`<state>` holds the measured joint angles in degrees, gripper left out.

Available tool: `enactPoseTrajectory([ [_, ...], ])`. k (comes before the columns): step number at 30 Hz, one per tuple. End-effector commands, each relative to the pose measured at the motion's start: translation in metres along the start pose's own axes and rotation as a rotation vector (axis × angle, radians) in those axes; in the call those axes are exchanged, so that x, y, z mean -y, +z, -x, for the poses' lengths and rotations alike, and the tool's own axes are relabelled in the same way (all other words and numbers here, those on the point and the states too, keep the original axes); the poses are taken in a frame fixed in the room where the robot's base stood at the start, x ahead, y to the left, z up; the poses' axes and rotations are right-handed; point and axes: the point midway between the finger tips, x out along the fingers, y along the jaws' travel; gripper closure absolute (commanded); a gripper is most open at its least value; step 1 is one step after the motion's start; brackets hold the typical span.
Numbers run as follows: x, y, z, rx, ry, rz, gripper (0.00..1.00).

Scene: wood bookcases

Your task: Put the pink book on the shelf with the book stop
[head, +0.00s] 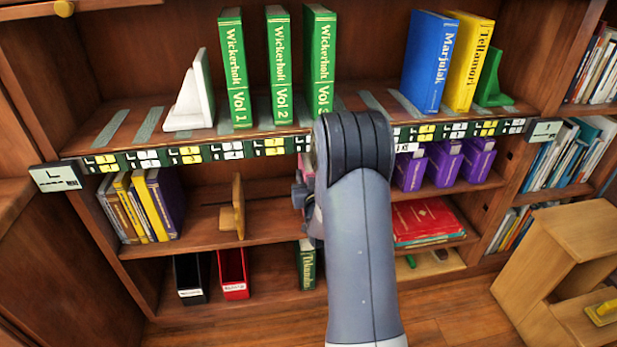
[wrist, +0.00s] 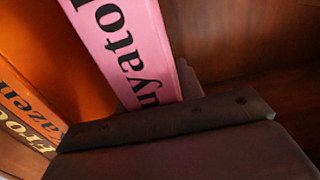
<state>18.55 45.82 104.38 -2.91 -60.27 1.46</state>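The pink book (wrist: 125,45) fills the upper middle of the wrist view, its spine toward me with black lettering ending in "uyatol". Only a small pink sliver (head: 307,163) shows in the head view, beside my arm. My gripper (head: 305,195) is mostly hidden behind my arm at the middle shelf. In the wrist view its dark edge crosses in front of the book's lower end; whether it grips the book is unclear. A tan wooden book stop (head: 237,207) stands on the middle shelf. White (head: 192,97) and green (head: 491,83) book stops stand on the top shelf.
Orange (wrist: 40,50) and brown (wrist: 20,130) books are left of the pink book. Green Wickerholt volumes (head: 280,65) stand on the top shelf. Purple boxes (head: 443,163) stand right of my arm. A wooden step stool (head: 570,250) is on the floor at right.

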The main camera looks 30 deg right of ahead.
Motion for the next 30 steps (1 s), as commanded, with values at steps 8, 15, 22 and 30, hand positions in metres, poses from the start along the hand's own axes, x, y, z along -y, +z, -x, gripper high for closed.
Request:
enactPoseTrajectory([
  [8, 0.0, 0.0, 0.0, 0.0, 0.0, 0.0, 0.47],
  [15, 0.0, -0.003, 0.0, 0.001, 0.0, 0.0, 0.47],
  [22, 0.0, -0.003, 0.027, 0.004, 0.0, 0.0, 0.47],
  [30, 0.0, -0.003, 0.082, 0.004, 0.0, 0.0, 0.47],
])
